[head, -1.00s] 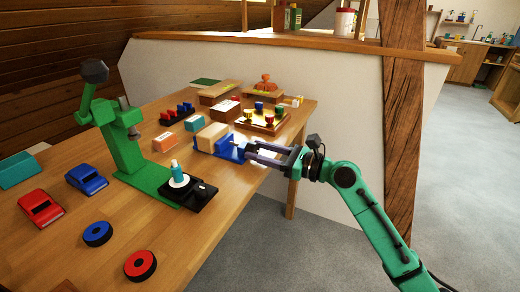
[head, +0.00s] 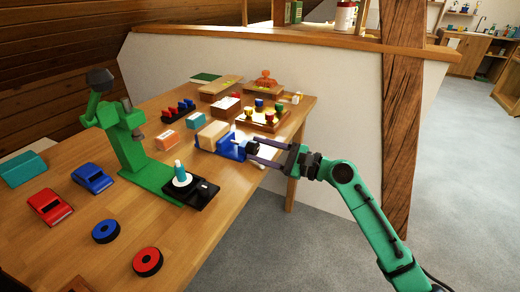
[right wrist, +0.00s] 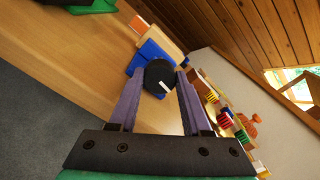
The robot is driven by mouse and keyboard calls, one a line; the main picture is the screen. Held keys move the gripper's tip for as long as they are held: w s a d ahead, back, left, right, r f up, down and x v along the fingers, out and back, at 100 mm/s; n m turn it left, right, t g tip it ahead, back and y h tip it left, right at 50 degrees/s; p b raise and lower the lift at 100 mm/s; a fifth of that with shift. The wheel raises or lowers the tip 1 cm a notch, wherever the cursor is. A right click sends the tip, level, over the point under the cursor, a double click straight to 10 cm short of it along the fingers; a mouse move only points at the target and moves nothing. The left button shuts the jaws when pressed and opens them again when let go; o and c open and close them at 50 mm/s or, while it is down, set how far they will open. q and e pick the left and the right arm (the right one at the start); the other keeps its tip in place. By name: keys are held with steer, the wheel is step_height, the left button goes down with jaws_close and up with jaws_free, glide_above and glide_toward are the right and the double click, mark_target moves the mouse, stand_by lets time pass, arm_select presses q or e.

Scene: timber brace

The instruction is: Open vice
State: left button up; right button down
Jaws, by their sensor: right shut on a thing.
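The blue vice (head: 231,150) stands near the table's right edge, with a pale wooden block (head: 212,135) in its jaws. Its dark round knob (right wrist: 159,76) with a white mark faces my right gripper. My right gripper (head: 253,149) reaches in from the right. In the right wrist view my right gripper (right wrist: 160,78) has one finger on each side of the knob, shut on it. The block seems to sit snugly in the vice; I cannot see any gap at the jaws. My left gripper is not in view.
An orange box (head: 166,141) and a wooden tray of coloured pieces (head: 264,120) are close by. Toy cars and discs lie at the front left. A timber post (head: 402,140) rises behind my right arm.

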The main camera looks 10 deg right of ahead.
stand_by(0.3)
steer(key=shift+c, duration=1.8)
jaws_free()
steer(key=shift+f, duration=0.1)
